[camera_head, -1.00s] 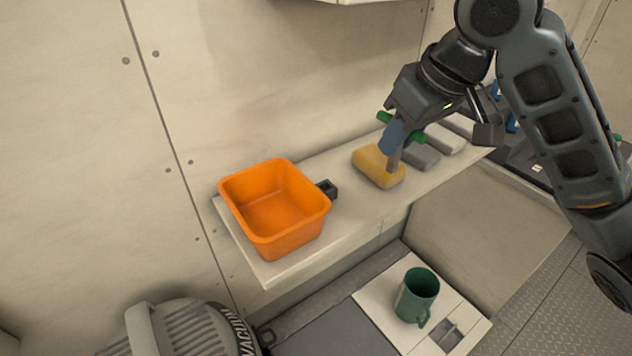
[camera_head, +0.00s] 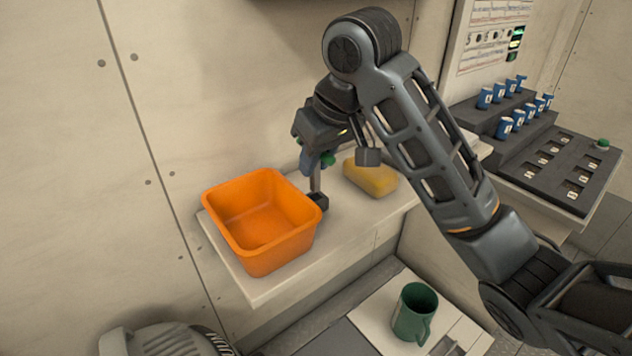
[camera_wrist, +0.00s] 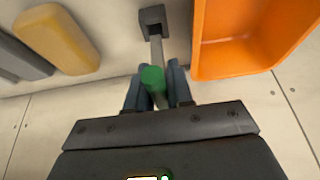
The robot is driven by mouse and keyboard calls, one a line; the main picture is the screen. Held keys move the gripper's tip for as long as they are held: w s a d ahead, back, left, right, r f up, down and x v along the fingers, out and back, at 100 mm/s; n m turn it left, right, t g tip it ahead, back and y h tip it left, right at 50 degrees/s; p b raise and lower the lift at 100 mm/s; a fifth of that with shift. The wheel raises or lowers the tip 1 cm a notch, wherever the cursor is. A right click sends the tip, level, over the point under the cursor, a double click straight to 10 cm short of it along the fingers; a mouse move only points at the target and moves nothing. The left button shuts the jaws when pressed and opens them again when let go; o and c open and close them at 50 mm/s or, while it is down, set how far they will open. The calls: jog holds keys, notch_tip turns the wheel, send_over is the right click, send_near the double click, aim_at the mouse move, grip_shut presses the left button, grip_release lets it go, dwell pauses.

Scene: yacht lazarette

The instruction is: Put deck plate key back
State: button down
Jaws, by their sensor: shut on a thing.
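The deck plate key has a green handle (camera_wrist: 152,77) and a thin grey metal shaft (camera_head: 315,180). My gripper (camera_head: 310,162) is shut on the green handle, and its blue fingers flank the handle in the wrist view (camera_wrist: 158,85). The shaft points down toward a small black square holder (camera_head: 320,200) on the shelf, right beside the orange bin. The holder also shows at the top of the wrist view (camera_wrist: 152,14). The shaft's lower end meets the holder in both views; I cannot tell how deep it sits.
The orange bin (camera_head: 218,222) stands close left of the holder on the pale shelf (camera_head: 268,284). A yellow sponge (camera_head: 372,181) lies to the right, with grey blocks (camera_wrist: 22,57) beyond. A green mug (camera_head: 412,315) stands lower down. A switch panel (camera_head: 548,165) is far right.

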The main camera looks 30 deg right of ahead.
aim_at(327, 153)
jog(key=shift+f+b, duration=0.3)
jog(key=shift+f, duration=1.65)
jog(key=shift+f, duration=0.15)
jog(key=c, duration=1)
grip_release()
jog(key=p+v, duration=0.3)
jog(key=v, duration=0.4)
jog(key=shift+s+r, duration=0.2)
jog(key=shift+r, duration=0.15)
